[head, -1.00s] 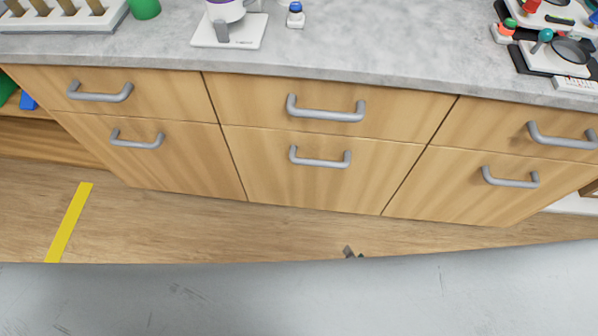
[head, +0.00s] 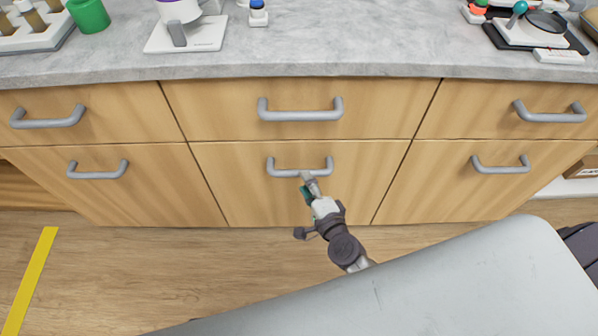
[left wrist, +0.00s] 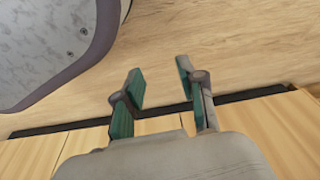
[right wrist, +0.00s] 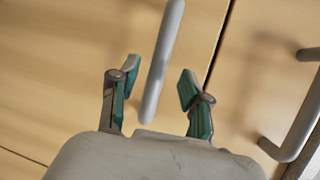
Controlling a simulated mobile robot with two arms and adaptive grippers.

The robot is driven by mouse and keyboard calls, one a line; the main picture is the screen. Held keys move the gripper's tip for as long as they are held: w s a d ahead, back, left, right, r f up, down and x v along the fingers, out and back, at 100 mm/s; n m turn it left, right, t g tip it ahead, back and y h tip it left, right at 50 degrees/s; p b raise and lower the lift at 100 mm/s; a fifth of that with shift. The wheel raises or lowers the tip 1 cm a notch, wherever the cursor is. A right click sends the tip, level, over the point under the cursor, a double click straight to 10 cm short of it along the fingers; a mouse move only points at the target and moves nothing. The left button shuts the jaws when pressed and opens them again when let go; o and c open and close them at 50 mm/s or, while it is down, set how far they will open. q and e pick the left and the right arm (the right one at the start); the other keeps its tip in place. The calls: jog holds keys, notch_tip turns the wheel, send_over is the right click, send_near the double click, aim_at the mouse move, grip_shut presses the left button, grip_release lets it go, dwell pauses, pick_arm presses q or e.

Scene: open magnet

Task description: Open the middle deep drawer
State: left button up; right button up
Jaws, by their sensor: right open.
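The middle deep drawer (head: 250,203) is the lower wooden front in the middle column, and it looks closed. Its grey bar handle (head: 284,173) runs level across its upper part. My right gripper (head: 309,187) is at the right half of this handle. In the right wrist view my right gripper (right wrist: 159,78) is open, with the grey handle (right wrist: 168,40) between its two green-padded fingers. I cannot tell whether either finger touches the bar. My left gripper (left wrist: 160,82) is open and empty in the left wrist view, over wooden surfaces; the head view does not show it.
The shallower middle drawer (head: 380,110) above has its own handle (head: 300,115). Closed drawers stand on both sides. The grey countertop (head: 350,50) carries a white stand (head: 187,36), a green cup (head: 89,14) and other items. Wooden floor (head: 130,270) lies in front.

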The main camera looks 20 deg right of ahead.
jog(key=x, duration=0.4)
jog(key=shift+w+f, duration=0.1)
jog(key=shift+w, duration=0.3)
grip_shut()
